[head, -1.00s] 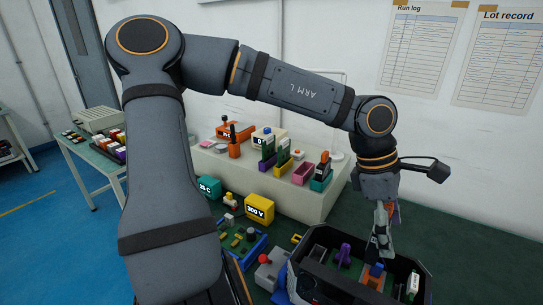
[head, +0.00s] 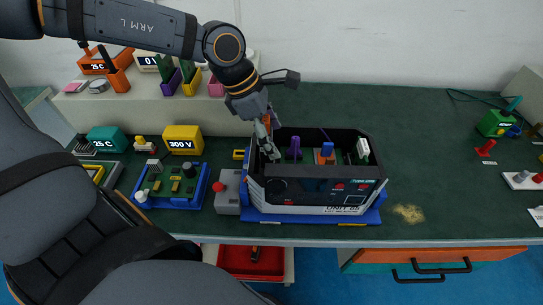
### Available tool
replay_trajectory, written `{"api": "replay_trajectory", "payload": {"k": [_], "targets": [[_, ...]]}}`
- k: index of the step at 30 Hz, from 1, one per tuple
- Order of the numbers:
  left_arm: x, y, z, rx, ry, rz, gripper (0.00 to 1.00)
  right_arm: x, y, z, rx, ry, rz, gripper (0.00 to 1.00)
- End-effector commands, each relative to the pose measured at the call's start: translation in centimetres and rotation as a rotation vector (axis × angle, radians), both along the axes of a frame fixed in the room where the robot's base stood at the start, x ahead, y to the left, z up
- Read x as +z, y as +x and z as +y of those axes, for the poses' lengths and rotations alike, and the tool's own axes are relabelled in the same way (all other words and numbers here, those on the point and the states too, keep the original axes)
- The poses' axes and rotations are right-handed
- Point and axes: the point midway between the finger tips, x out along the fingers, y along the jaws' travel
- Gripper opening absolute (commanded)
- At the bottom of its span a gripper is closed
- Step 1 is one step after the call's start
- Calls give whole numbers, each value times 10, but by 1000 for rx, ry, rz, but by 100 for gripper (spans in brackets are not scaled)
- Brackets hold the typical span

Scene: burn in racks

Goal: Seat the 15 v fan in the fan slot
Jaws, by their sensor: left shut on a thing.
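An open black box unit (head: 345,199), marked UNIT 05 on its front, sits on a blue base on the green bench. My left gripper (head: 269,152) points down at the left end of the box, with its fingertips at or inside the rim. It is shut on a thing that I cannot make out. Inside the box stand a purple part (head: 294,150), an orange and blue part (head: 326,153) and a white part (head: 362,148). I cannot identify the fan or the fan slot from here. My right gripper is not in view.
Left of the box are a grey box with a red knob (head: 227,195), a blue-framed circuit board (head: 171,187) and a yellow 300 V block (head: 183,139). A raised shelf stands behind.

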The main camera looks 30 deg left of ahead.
Motion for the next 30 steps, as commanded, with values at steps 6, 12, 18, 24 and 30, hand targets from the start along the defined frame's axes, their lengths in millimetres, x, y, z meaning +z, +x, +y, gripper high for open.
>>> {"api": "replay_trajectory", "payload": {"k": [6,12,18,24,30], "targets": [[-17,0,0,0,0,-1,37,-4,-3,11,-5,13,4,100],[-45,-1,0,-1,-1,4,37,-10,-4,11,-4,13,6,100],[-62,0,0,0,0,0,37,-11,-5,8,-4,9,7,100],[-61,0,0,-1,1,-1,37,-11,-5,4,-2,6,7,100],[-67,0,0,-1,1,-1,37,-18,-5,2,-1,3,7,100]]}}
